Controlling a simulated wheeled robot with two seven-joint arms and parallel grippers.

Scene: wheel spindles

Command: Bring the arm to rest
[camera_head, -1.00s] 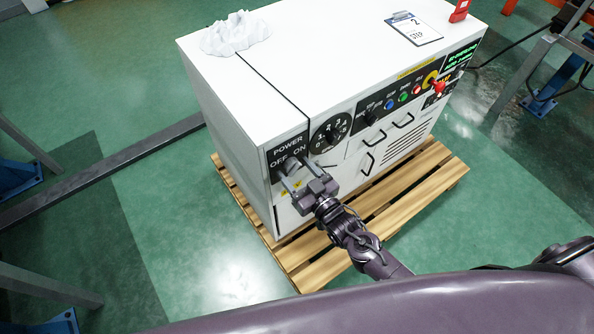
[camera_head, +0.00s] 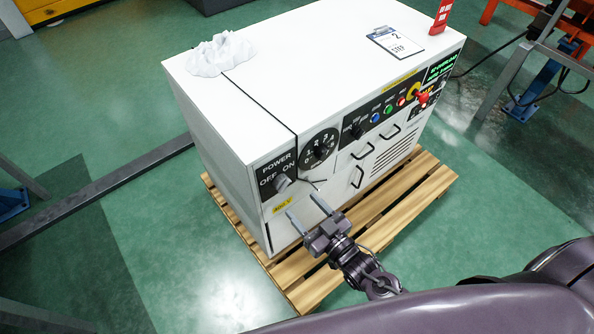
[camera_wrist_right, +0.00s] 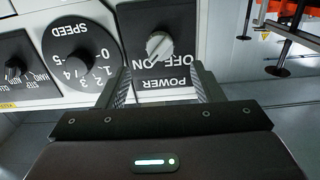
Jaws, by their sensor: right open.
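My right gripper (camera_head: 304,206) is open and empty in the head view, in front of the white control cabinet (camera_head: 225,105) and apart from it. It points at the lower left of the front panel, just below and right of the grey power knob (camera_head: 283,183). In the right wrist view, the power knob (camera_wrist_right: 159,45) shows upside down beyond the gap between the two fingers (camera_wrist_right: 162,85), with nothing between them. The knob's exact setting is hard to tell. My left gripper is not in view.
The cabinet stands on a wooden pallet (camera_head: 437,186). A speed dial (camera_head: 320,147), coloured buttons and handles line its front. A crumpled white object (camera_head: 220,52), a clipboard (camera_head: 396,41) and a red item (camera_head: 441,14) are on top. Green floor lies open around the pallet.

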